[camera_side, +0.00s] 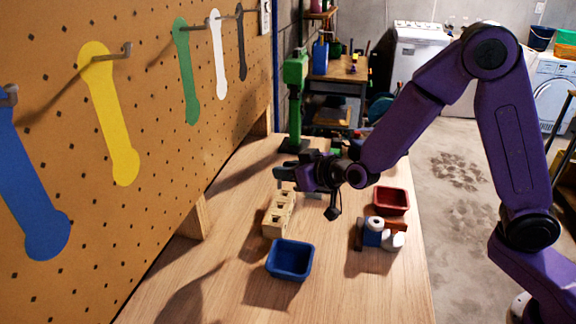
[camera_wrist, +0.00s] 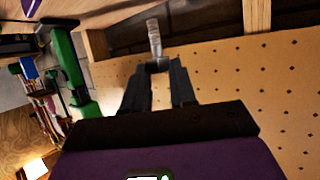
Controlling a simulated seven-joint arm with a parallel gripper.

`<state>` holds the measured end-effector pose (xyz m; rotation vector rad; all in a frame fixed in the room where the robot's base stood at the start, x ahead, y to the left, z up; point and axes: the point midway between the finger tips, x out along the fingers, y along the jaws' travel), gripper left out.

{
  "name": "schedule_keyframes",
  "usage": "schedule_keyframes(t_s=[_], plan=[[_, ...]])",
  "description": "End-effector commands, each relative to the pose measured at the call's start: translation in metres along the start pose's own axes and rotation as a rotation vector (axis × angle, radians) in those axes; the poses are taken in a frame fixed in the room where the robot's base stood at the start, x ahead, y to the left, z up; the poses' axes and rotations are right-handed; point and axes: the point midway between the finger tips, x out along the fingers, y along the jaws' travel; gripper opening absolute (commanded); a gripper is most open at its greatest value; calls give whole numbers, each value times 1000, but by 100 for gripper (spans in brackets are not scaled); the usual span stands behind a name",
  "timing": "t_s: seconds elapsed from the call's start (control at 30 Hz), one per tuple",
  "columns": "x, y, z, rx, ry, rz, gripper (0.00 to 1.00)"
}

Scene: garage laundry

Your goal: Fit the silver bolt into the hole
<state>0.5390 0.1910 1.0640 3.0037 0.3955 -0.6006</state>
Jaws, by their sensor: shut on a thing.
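The silver bolt (camera_wrist: 154,38) is pinched at the fingertips of my gripper (camera_wrist: 157,68) in the wrist view and sticks out past them. In the side view my gripper (camera_side: 284,175) is level, points left toward the pegboard, and is raised above the table; I cannot make out the bolt there. A beige block (camera_side: 277,217) with several dark openings in its top stands on the table below and a little in front of the gripper. The bolt is apart from the block. Which opening is the hole is unclear, and the block's far end is partly hidden.
An empty blue bin (camera_side: 290,260) stands in front of the block. A red bin (camera_side: 391,201) and a cluster of small items (camera_side: 374,235) are to the right. A green post (camera_side: 295,100) rises behind, and the pegboard (camera_side: 150,110) bounds the left. The front table is clear.

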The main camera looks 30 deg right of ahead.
Motion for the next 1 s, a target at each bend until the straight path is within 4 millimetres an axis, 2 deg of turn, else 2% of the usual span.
schedule_keyframes(t_s=[1.0], plan=[[20, -1, 48, -1, 1, -2, 0]])
